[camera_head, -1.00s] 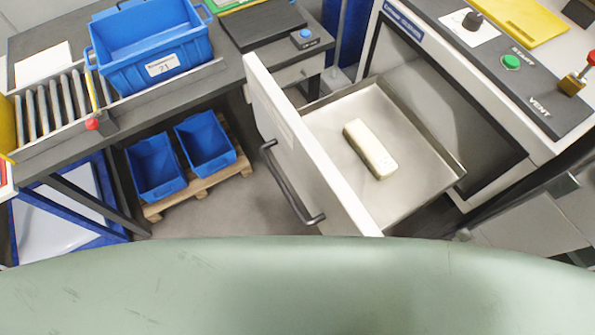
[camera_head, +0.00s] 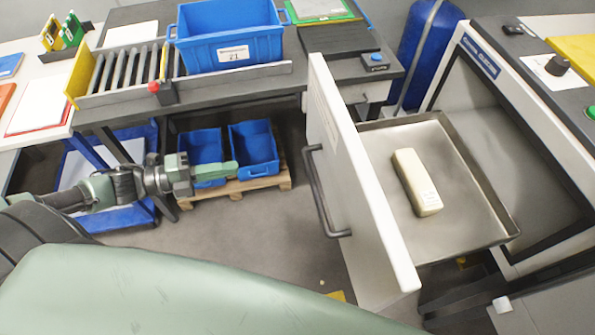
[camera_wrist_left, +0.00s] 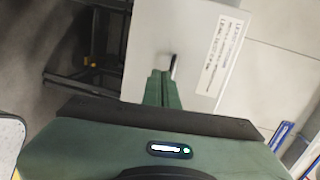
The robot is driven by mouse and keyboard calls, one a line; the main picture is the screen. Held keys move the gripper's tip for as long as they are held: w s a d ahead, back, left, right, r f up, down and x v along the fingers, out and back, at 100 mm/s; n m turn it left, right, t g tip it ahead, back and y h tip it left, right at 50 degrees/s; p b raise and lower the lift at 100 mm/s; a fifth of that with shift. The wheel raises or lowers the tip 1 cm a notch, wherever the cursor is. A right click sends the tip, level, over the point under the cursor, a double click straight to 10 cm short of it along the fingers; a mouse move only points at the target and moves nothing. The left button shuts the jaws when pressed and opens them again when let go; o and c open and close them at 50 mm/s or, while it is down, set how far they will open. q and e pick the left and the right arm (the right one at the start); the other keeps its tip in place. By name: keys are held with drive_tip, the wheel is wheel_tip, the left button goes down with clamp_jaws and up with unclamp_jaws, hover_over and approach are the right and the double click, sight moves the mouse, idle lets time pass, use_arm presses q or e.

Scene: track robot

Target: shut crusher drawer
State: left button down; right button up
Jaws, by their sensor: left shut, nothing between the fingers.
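The crusher drawer (camera_head: 352,178) stands pulled out of the crusher (camera_head: 505,130), its white front facing left with a dark bar handle (camera_head: 322,195). A pale block (camera_head: 416,182) lies in its metal tray. My left gripper (camera_head: 234,168) is shut and empty, left of the drawer front and apart from it, in front of the blue bins. In the left wrist view my closed fingers (camera_wrist_left: 162,88) point toward a white panel (camera_wrist_left: 185,40) with a printed label; a short dark bar shows by the fingertips. My right gripper is not in view.
A blue crate (camera_head: 230,50) marked 21 sits on the bench beside a roller conveyor (camera_head: 125,68). Two blue bins (camera_head: 254,150) stand on a wooden pallet on the floor. Open floor (camera_head: 265,235) lies left of the drawer front.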

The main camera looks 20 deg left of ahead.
use_arm(q)
drive_tip(key=w+d+p, duration=0.1)
drive_tip(key=w+d, duration=0.2)
drive_tip(key=d, duration=0.3)
drive_tip(key=w+d+r+m+g+h+p, duration=0.1)
drive_tip(key=w+d, duration=0.3)
drive_tip(key=d, duration=0.3)
